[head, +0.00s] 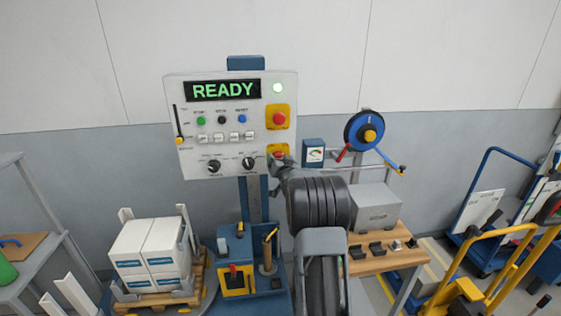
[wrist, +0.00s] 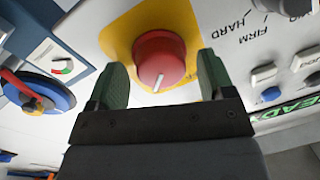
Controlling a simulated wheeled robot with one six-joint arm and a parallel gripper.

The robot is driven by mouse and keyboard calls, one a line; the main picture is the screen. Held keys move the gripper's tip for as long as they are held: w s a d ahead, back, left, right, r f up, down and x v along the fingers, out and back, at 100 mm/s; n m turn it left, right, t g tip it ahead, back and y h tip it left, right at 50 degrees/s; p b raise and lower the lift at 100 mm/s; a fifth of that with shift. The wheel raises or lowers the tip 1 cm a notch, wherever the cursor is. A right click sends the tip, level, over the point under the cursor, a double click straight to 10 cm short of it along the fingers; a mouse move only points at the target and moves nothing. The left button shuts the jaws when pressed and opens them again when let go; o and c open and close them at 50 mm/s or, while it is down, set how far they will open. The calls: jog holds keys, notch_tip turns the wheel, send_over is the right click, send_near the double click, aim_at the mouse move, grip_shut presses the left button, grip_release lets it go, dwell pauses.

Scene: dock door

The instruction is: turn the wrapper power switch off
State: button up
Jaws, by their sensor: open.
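The power switch is a red rotary knob (wrist: 160,56) with a white pointer line on a yellow plate (wrist: 124,36). In the head view this red knob (head: 279,153) is at the panel's lower right, partly hidden by my gripper (head: 279,163). In the wrist view my gripper (wrist: 160,74) is open, its green fingers on either side of the knob. I cannot tell whether they touch it.
A red button (head: 279,118) on a yellow plate sits just above the switch. Black dials (head: 214,166) are to its left. A small gauge box (head: 314,152) and a blue reel (head: 366,132) are to the right. A bench (head: 390,262) with a grey box stands below right.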

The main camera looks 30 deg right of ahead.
jog(key=c, duration=0.9)
jog(key=shift+f+n+b, duration=0.15)
jog(key=shift+n+b, duration=0.15)
jog(key=shift+b, duration=0.3)
jog(key=shift+w+a+n+g+h+b, duration=0.1)
jog(key=shift+n+g+h+b, duration=0.15)
jog(key=shift+n+b, duration=2.4)
jog(key=shift+s+a+n+g+h+b, duration=0.15)
jog(key=shift+n+g+b, duration=0.2)
jog(key=shift+n+b, duration=2.25)
jog(key=shift+w+n+g+h+b, duration=0.2)
jog(key=shift+n+g+b, duration=0.1)
jog(key=shift+n+b, duration=2.3)
jog(key=shift+r+n, duration=0.2)
jog(key=shift+n, duration=0.15)
